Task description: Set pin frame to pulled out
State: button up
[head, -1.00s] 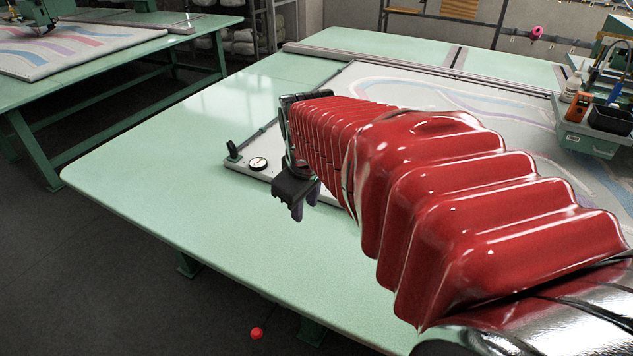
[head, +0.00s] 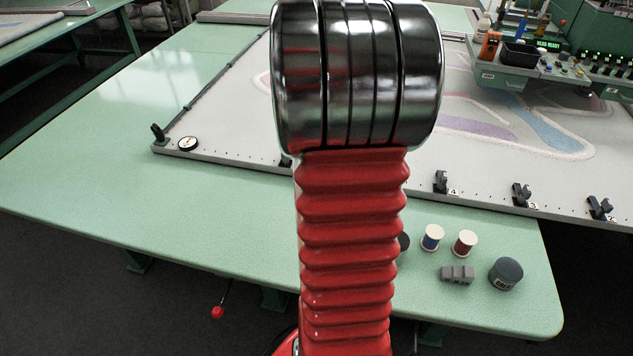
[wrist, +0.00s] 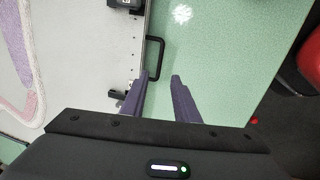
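The pin frame (head: 235,161) is a flat, pale frame lying on the green table, with a patterned textile on it. It also shows at the left of the wrist view (wrist: 138,45). A black bar handle (wrist: 164,58) sticks out from its edge over the green table top. My gripper (wrist: 160,77) is open and empty, its two dark fingers pointing at the handle's near end. The left fingertip is close to the handle; I cannot tell whether they touch. In the head view my red arm hides my gripper and the handle.
Clamps (head: 521,195) with number tags stand along the frame's front edge, and a round dial (head: 188,144) sits at its left corner. Spools (head: 432,238), a grey block (head: 457,275) and a dark round tin (head: 506,273) stand at the front right. The table's front left (head: 120,200) is clear.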

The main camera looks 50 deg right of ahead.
jog(key=f, duration=0.4)
jog(key=d+f, duration=0.1)
jog(key=f, duration=0.4)
jog(key=w+d+f, duration=0.1)
jog(key=f, duration=0.3)
jog(key=shift+d+f, duration=0.1)
jog(key=shift+f, duration=0.15)
grip_shut()
dwell(0.6)
